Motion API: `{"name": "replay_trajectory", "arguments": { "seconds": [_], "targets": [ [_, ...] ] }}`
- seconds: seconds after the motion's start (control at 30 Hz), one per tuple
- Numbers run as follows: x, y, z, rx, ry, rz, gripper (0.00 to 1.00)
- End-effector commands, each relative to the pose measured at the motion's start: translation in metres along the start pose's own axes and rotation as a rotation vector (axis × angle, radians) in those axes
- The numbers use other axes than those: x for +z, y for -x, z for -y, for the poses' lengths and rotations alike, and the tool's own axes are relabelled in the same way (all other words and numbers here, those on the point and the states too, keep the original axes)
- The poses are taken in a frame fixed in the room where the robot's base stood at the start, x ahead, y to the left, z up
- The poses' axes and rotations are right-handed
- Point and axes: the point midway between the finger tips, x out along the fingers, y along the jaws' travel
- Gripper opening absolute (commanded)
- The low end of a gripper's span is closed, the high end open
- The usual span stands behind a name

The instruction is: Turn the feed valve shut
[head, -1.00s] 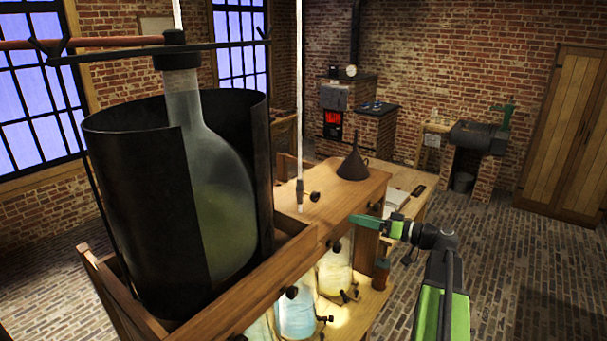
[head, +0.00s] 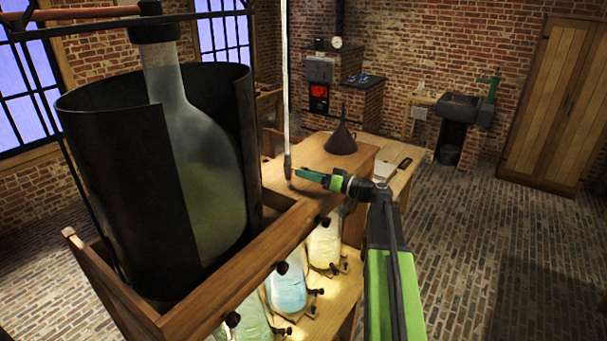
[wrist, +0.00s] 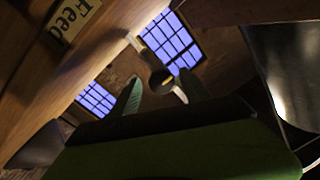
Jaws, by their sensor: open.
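A tilted "Feed" label (wrist: 72,18) is on a wooden board at the upper left of the wrist view. A dark round knob (wrist: 161,79), apparently the feed valve, shows between my two spread fingertips in that view. A pale tube meets it. In the head view, the thin upright tube (head: 286,90) ends in a dark fitting (head: 288,166) above the wooden case, and my gripper (head: 298,174) is right beside that end. My gripper is open. The knob is not clear in the head view, and I cannot tell whether the fingers touch it.
A large glass flask (head: 205,170) stands inside a dark metal shield (head: 115,190) at the left. A dark funnel (head: 342,140) sits on the wooden case behind my gripper. Several jars with small taps stand on the shelf below. The brick floor at right is clear.

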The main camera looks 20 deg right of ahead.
Motion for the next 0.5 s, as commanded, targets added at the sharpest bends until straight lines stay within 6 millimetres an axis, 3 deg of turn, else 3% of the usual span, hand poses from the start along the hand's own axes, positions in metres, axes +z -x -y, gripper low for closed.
{"name": "replay_trajectory", "arguments": {
  "seconds": [0.13,0.4,0.5],
  "targets": [
    [0.0001,-0.0132,0.0001,-0.001,0.000,0.001,0.54],
    [0.0003,-0.0155,0.0006,-0.001,0.000,0.000,0.54],
    [0.0003,-0.0154,0.0007,-0.001,0.000,0.001,0.44]
  ]
}}
